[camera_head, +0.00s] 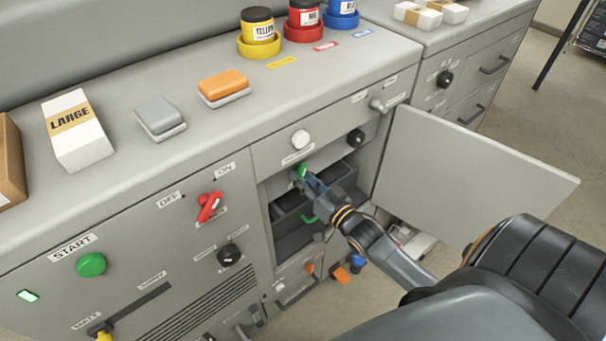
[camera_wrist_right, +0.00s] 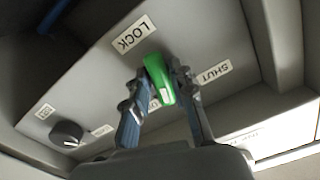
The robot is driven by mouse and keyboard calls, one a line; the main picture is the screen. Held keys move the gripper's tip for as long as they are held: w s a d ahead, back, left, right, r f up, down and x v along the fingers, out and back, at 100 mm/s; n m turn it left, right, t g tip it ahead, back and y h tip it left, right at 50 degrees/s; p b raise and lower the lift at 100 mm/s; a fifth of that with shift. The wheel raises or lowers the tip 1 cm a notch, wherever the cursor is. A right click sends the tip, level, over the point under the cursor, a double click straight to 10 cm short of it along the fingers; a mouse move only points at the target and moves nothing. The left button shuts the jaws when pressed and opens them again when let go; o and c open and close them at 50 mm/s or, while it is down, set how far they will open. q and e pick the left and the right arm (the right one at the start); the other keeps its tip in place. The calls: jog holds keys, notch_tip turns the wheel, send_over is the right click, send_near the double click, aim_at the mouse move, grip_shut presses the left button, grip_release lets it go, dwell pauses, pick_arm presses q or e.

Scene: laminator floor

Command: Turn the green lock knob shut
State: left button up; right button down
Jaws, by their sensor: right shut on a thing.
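The green lock knob (camera_wrist_right: 158,80) shows in the right wrist view as a bar-shaped handle on a grey panel. A LOCK label (camera_wrist_right: 133,34) is above it and a SHUT label (camera_wrist_right: 213,72) is to its right. My right gripper (camera_wrist_right: 166,84) has a finger on each side of the knob and is shut on it. In the head view the knob (camera_head: 301,169) shows as a small green patch at the tip of my right gripper (camera_head: 304,176), at the top of the open compartment. My left gripper is not in view.
The compartment's door (camera_head: 470,165) stands open on the right. A red switch (camera_head: 209,207) is to the left. Dark bins with a green handle (camera_head: 309,217) are inside below.

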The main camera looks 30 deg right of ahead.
jog(key=n+p, duration=0.1)
jog(key=n, duration=0.2)
jog(key=shift+r, duration=0.1)
jog(key=n+p, duration=0.1)
jog(key=n, duration=0.2)
jog(key=shift+d+n, duration=0.15)
jog(key=shift+n, duration=0.15)
jog(key=n, duration=0.3)
jog(key=shift+n+p, duration=0.35)
jog(key=shift+n, duration=1.15)
jog(key=c, duration=1.1)
grip_release()
jog(key=shift+c, duration=0.2)
jog(key=shift+s, duration=0.1)
